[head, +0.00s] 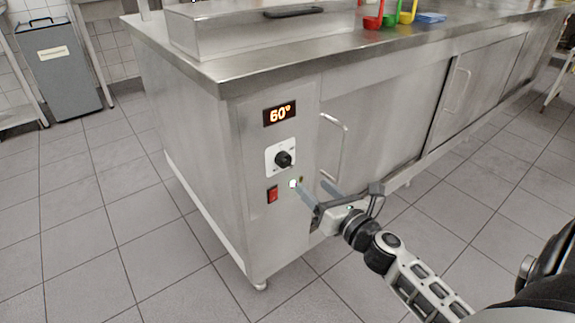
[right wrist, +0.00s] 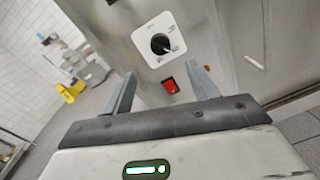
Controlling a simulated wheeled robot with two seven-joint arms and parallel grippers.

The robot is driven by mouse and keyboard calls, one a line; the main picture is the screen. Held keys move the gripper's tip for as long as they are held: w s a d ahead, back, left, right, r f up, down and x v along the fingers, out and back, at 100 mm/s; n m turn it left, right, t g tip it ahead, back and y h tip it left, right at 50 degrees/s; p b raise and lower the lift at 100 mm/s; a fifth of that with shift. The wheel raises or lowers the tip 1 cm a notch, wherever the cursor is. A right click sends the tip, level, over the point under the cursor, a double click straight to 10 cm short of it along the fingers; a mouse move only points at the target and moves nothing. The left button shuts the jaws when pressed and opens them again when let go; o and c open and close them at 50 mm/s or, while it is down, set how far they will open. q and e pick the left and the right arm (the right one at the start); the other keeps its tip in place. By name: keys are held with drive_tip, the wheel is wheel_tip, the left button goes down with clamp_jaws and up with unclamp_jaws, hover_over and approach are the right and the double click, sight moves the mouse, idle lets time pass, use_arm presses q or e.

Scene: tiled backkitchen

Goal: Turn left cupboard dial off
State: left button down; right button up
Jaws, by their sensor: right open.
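The dial (head: 283,159) is a black knob on a white square plate on the end panel of the steel cupboard (head: 230,150). It also shows in the right wrist view (right wrist: 160,44), above and between the fingers. A lit display (head: 279,114) above it reads 60°. A red switch (head: 272,194) sits below it. My right gripper (head: 312,188) is open and empty, its fingers pointing at the panel, below and to the right of the dial. In the right wrist view the open fingers (right wrist: 162,92) frame the red switch. My left gripper is not in view.
A vertical door handle (head: 335,148) stands out from the cupboard right of the panel. Red, green and yellow ladles (head: 390,17) lie on the steel top. A grey bin (head: 58,68) stands at the back left. The tiled floor in front is clear.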

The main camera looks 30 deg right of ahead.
sight(289, 164)
drive_tip(key=w+b, duration=0.1)
drive_tip(key=w, duration=1)
drive_tip(key=shift+w, duration=0.2)
drive_tip(key=c, duration=1)
